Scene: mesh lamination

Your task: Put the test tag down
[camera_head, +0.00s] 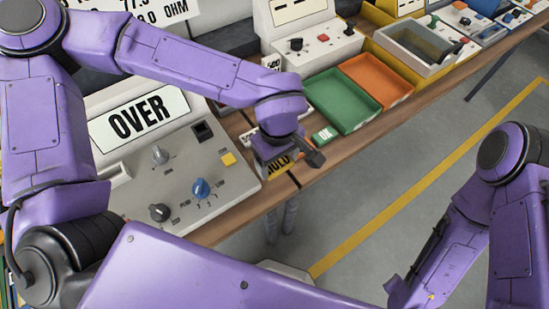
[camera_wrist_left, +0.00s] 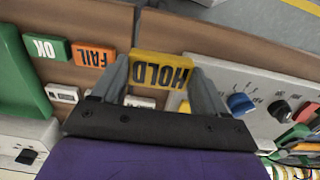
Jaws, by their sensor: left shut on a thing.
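The yellow HOLD tag (camera_wrist_left: 160,70) is between the two fingers of my left gripper (camera_wrist_left: 162,78) in the left wrist view, its lettering upside down. My left gripper (camera_head: 287,155) is shut on it by the bench's front edge, right of the OVER instrument. In the head view only part of the HOLD tag (camera_head: 277,166) shows below the gripper. I cannot tell whether it touches the bench. An orange FAIL tag (camera_wrist_left: 93,56) and a green OK tag (camera_wrist_left: 46,47) lie beside it; the OK tag also shows in the head view (camera_head: 323,134). My right gripper is out of view.
The grey instrument (camera_head: 190,165) with an OVER display and knobs stands left of the gripper. A green tray (camera_head: 343,101) and an orange tray (camera_head: 377,82) are to the right. The wooden bench edge (camera_head: 240,210) is close, with open floor beyond it.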

